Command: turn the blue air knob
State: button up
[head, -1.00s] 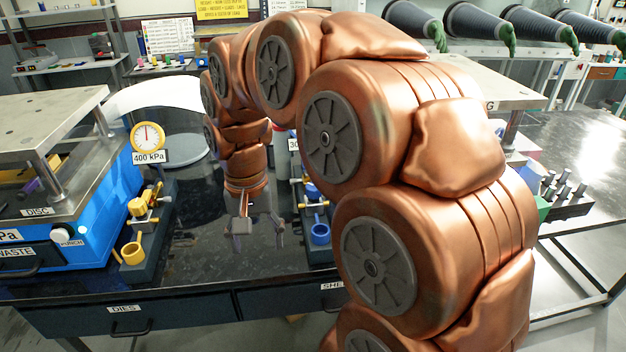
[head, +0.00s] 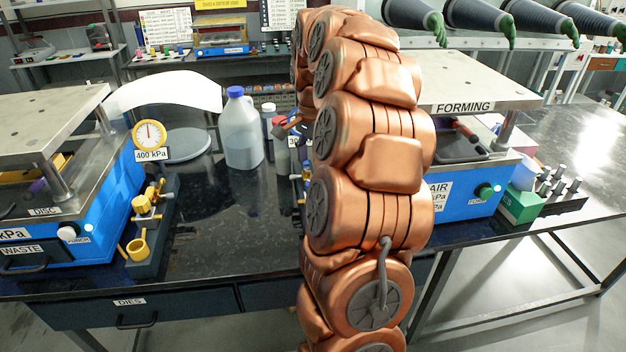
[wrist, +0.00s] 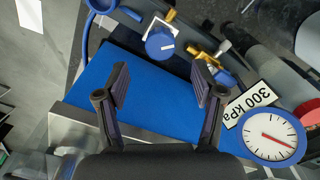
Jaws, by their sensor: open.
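The blue air knob (wrist: 160,43) shows in the wrist view, a round blue cap with a white mark, on a grey block with brass fittings. My gripper (wrist: 165,85) is open and empty there, its two dark fingers apart. The knob lies ahead of the fingertips, roughly between them in the picture, and is not touched. Beside it are a 300 kPa label (wrist: 253,102) and a blue-rimmed gauge (wrist: 270,135) with a red needle. In the head view my arm hides the gripper and the blue knob.
A yellow-knobbed regulator (head: 143,203) with a 400 kPa label (head: 152,154) stands at left. A white bottle with a blue cap (head: 241,132) stands behind. The blue forming press (head: 470,190) is right of my arm.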

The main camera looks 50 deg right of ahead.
jog(key=shift+f+p, duration=1.05)
jog(key=shift+f, duration=2.2)
jog(key=shift+c, duration=0.4)
jog(key=c, duration=1.1)
jog(key=shift+o, duration=0.2)
jog(key=shift+f, duration=0.1)
jog(key=shift+b, duration=0.5)
